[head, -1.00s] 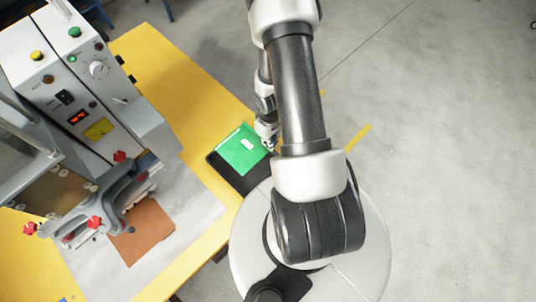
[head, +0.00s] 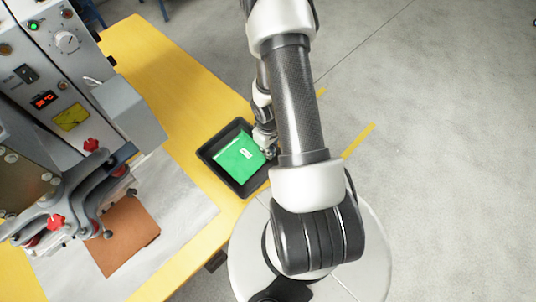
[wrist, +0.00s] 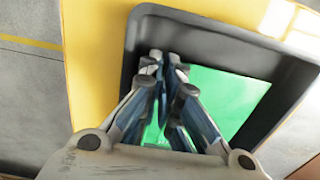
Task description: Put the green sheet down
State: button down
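The green sheet (head: 240,158) is a flat, bright green piece with a small white label. It is inside the outline of a black tray (head: 212,163) on the yellow table, at the tray's right side in the head view. In the wrist view the green sheet (wrist: 228,98) shows on both sides of my fingers, over the tray floor. My gripper (wrist: 166,62) has its fingers close together on the sheet's edge, which they partly hide. In the head view my gripper (head: 268,150) is at the sheet's right edge. Whether the sheet fully touches the tray floor is unclear.
The yellow table top (head: 165,70) is clear behind the tray.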

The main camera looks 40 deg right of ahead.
jog(key=shift+f, duration=0.5)
jog(key=shift+f, duration=0.1)
jog(key=shift+f+b, duration=0.15)
jog(key=shift+b, duration=0.25)
jog(key=c, duration=2.1)
grip_release()
